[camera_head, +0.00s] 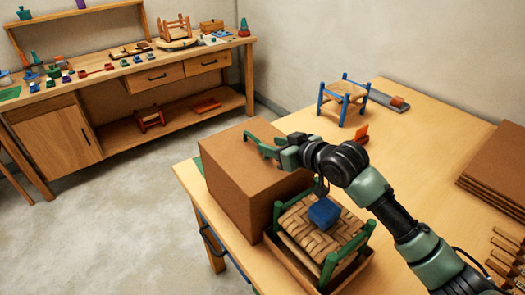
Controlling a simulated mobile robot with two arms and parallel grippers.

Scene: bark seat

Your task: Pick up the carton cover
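The carton cover (234,190) is a large plain brown box standing at the near left corner of the light wooden table. My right gripper (256,142) has green fingers and is just over the cover's top, near its back right part. Its fingers look spread apart with nothing between them. I cannot tell if they touch the cover. Right beside the cover, a low open carton base (290,262) holds a small stool with green posts and a woven seat (304,228). My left gripper is not in view.
A blue-posted stool (343,100) stands at the table's back, near a small orange piece (361,133) and a grey strip (390,100). Flat brown boards (500,165) are stacked at the right, with several wooden-handled tools (506,255) in front. A cluttered workbench (130,75) is at the back left.

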